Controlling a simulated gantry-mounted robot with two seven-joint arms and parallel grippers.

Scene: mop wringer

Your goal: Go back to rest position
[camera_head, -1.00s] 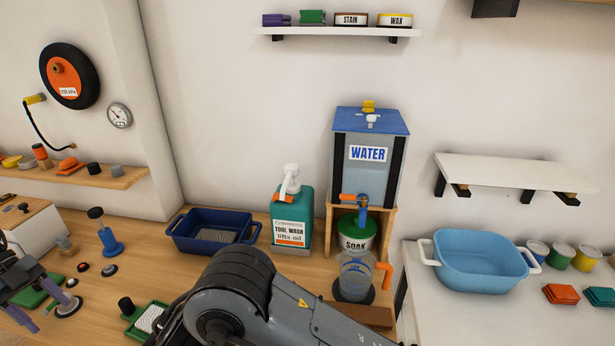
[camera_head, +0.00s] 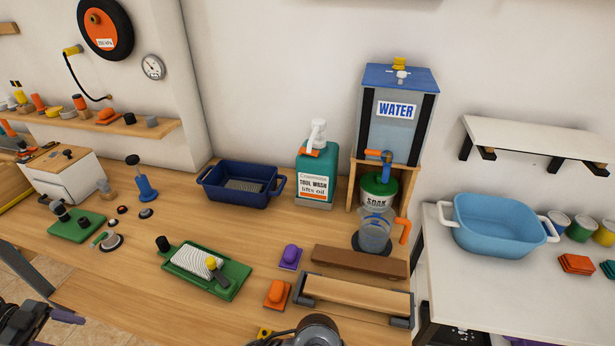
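My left gripper (camera_head: 62,318) shows only in part at the bottom left corner, low and in front of the bench. Its dark body and one purplish finger tip are visible, and nothing is seen held in it. I cannot tell how far apart its fingers are. My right gripper is out of view. Only a rounded grey part of my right arm shows at the bottom edge, right of the middle.
The wooden bench (camera_head: 150,240) holds a green wringer-like tray (camera_head: 212,268), a blue tub (camera_head: 238,186), a tool wash jug (camera_head: 315,172) and a clear pitcher (camera_head: 375,232) under the water tank (camera_head: 396,120). A light blue basin (camera_head: 495,228) stands on the white side table.

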